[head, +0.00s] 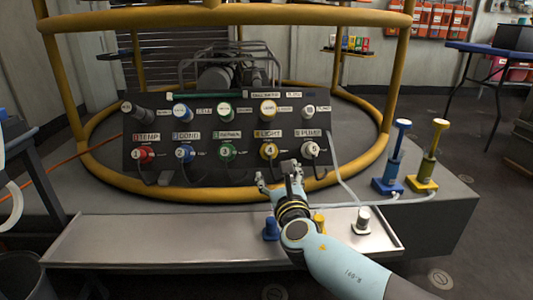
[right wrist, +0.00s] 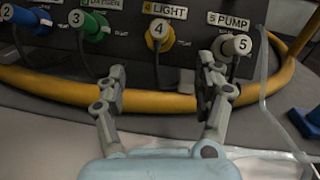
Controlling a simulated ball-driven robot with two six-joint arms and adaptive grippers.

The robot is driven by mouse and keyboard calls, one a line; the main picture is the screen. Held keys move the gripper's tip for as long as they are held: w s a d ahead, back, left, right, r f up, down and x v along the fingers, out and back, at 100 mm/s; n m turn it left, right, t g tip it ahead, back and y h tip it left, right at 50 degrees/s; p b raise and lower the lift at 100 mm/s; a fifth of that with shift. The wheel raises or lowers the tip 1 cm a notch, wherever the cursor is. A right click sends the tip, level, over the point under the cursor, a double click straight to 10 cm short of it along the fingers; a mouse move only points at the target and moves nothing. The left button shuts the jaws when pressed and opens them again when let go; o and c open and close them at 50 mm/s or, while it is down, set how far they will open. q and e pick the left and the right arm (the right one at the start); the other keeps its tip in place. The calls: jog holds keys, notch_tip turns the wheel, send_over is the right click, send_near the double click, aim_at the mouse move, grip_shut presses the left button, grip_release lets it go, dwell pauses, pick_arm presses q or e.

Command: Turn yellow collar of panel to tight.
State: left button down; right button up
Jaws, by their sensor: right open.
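The dark sloped panel (head: 200,170) stands behind the steel tray. Its yellow collar, numbered 4 (head: 268,150), sits in the lower row under the LIGHT label. It also shows in the right wrist view (right wrist: 160,36), at the upper middle. My right gripper (head: 279,176) is open and empty, just in front of and below the yellow collar. In the right wrist view its fingers (right wrist: 162,68) are spread apart below the collar, not touching it. The right finger overlaps the area below the white PUMP collar (right wrist: 236,46). My left gripper is not in view.
Red (head: 144,154), blue (head: 184,154) and green (head: 227,152) collars sit left of the yellow one, with cables hanging below. A yellow ring rail (head: 120,180) surrounds the panel. The steel tray (head: 150,235) holds small plugs. Blue (head: 396,160) and yellow (head: 428,160) hand pumps stand right.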

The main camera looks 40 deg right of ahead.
aim_at(269, 153)
jog(key=b+x, duration=0.2)
jog(key=x, duration=0.7)
jog(key=shift+w+d, duration=0.15)
jog(key=shift+w, duration=0.25)
jog(key=shift+w+d, duration=0.25)
jog(key=shift+w, duration=0.3)
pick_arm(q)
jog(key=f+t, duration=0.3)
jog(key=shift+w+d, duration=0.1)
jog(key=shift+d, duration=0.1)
pick_arm(e)
jog(key=shift+r, duration=0.1)
jog(key=c, duration=1.2)
jog(key=shift+o, duration=0.2)
